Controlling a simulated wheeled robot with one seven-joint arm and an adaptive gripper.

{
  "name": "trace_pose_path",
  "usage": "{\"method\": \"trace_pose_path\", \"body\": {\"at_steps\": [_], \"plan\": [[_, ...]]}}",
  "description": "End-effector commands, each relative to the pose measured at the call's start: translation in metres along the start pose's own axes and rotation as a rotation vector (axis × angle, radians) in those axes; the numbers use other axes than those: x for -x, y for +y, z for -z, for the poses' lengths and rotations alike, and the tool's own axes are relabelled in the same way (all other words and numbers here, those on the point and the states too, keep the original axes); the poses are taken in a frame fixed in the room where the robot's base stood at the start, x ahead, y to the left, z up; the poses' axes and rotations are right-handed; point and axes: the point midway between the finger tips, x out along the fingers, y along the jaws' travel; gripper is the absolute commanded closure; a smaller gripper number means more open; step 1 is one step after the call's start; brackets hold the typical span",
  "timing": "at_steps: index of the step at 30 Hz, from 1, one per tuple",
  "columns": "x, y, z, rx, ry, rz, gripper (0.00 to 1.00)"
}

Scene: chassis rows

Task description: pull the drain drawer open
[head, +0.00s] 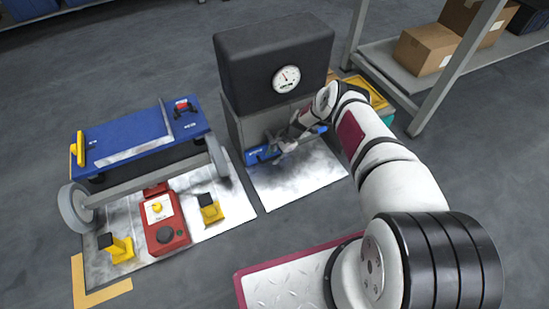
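The drain drawer seems to be the blue-fronted part (258,155) low on a grey cabinet (236,127), under a black box with a round dial gauge. My arm reaches in from the right, and my gripper (282,146) is at the front of this blue part, covering its middle. The gripper is small and dark here, so I cannot tell whether its fingers are open or closed, or whether they touch the drawer. How far the drawer stands out is also unclear.
A shiny metal plate (300,180) lies before the cabinet. Left are a blue-topped wheeled cart (140,140), a red device (164,232) and yellow blocks (210,209). A shelf rack (400,80) with cardboard boxes (426,48) stands right. A yellow-topped container (368,92) sits behind my arm.

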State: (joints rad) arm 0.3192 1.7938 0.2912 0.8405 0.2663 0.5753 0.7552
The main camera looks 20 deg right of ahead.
Motion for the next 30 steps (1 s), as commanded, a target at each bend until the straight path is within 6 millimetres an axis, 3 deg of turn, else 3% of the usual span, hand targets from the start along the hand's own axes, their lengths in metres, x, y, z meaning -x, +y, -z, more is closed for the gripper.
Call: {"method": "trace_pose_path", "body": {"at_steps": [8, 13, 23, 30], "plan": [[-0.001, -0.001, 0.0, 0.001, 0.0, 0.001, 0.67], [-0.001, -0.001, 0.0, 0.001, 0.0, 0.001, 1.0], [0.001, 0.005, 0.0, 0.0, 0.0, 0.0, 1.0], [0.006, 0.04, -0.003, 0.003, -0.005, -0.01, 1.0]]}}
